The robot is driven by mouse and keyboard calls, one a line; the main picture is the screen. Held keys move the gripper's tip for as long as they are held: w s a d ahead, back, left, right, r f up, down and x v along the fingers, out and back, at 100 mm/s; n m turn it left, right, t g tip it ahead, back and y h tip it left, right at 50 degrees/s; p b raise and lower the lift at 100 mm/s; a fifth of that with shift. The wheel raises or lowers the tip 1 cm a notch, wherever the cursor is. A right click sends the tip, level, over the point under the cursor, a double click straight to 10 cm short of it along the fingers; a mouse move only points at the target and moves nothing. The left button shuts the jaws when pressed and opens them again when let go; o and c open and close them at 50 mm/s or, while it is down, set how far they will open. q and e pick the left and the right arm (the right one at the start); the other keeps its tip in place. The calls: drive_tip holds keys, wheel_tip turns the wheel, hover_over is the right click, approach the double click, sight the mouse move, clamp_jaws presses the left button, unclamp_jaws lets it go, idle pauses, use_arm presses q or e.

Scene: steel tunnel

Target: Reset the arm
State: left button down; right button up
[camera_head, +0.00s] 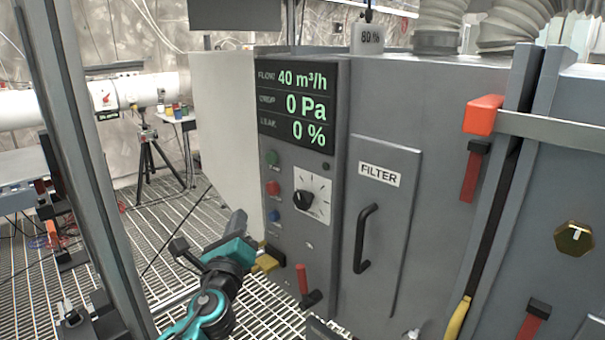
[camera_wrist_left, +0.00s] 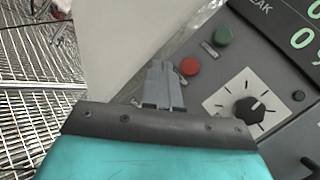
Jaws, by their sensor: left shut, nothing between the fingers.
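My left arm and its teal left gripper (camera_head: 238,220) come in at the bottom left of the head view, in front of the lower left of the grey filter cabinet (camera_head: 375,100). In the left wrist view the two grey fingers (camera_wrist_left: 160,70) are together with nothing between them. Their tips appear beside the red button (camera_wrist_left: 190,66) in that picture; I cannot tell the gap in depth. My right gripper is in neither view.
The cabinet carries a display (camera_head: 297,105) reading 40 m³/h, 0 Pa and 0 %, a dial (camera_head: 302,199), and a filter door (camera_head: 385,200) with a black handle (camera_head: 366,238). A tripod (camera_head: 150,160) stands on the grated floor (camera_head: 170,225) behind, at left.

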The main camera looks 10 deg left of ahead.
use_arm(q)
drive_tip(key=s+d+f+n+g+h, duration=0.1)
drive_tip(key=s+f+n+g, duration=0.2)
drive_tip(key=s+f+n, duration=0.5)
drive_tip(key=s+f+n+g+h, duration=0.1)
drive_tip(key=s+f+n+g, duration=0.3)
drive_tip(key=f, duration=0.7)
drive_tip(key=s+f+n+g+h, duration=0.1)
drive_tip(key=s+f+n, duration=0.3)
drive_tip(key=s+n, duration=0.2)
drive_tip(key=s+f+n+g, duration=0.1)
drive_tip(key=s+f+n, duration=0.3)
drive_tip(key=s+n, duration=0.3)
drive_tip(key=s, duration=0.4)
drive_tip(key=shift+d+f+g+h, duration=0.3)
drive_tip(key=shift+d+f+h, duration=0.1)
